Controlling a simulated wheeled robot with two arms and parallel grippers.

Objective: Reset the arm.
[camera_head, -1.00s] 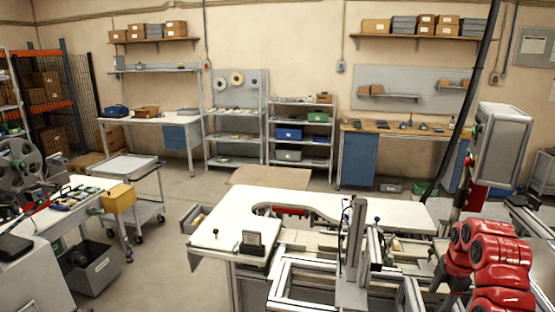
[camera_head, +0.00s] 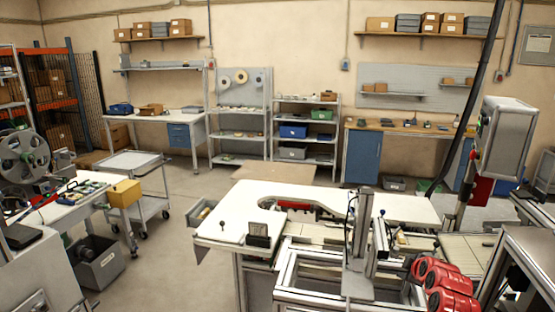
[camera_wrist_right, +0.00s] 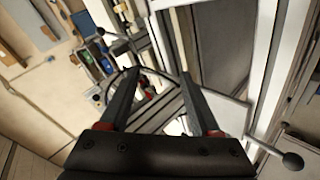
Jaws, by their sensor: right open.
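My right arm, red, shows at the bottom right of the head view, beside the metal-framed machine (camera_head: 362,240). Its gripper is outside that view. In the right wrist view my right gripper (camera_wrist_right: 160,78) is open, with its two dark fingers spread apart and nothing held between them. Metal rails and a dark panel lie beyond the fingers, tilted in the picture. My left arm and left gripper are in neither view.
A white worktable (camera_head: 330,203) with a curved cutout stands in front. A bench with a large reel (camera_head: 22,157) is at the left, with a grey bin (camera_head: 97,264) below. A cart (camera_head: 134,161) stands behind it. Open floor lies between the cart and the worktable.

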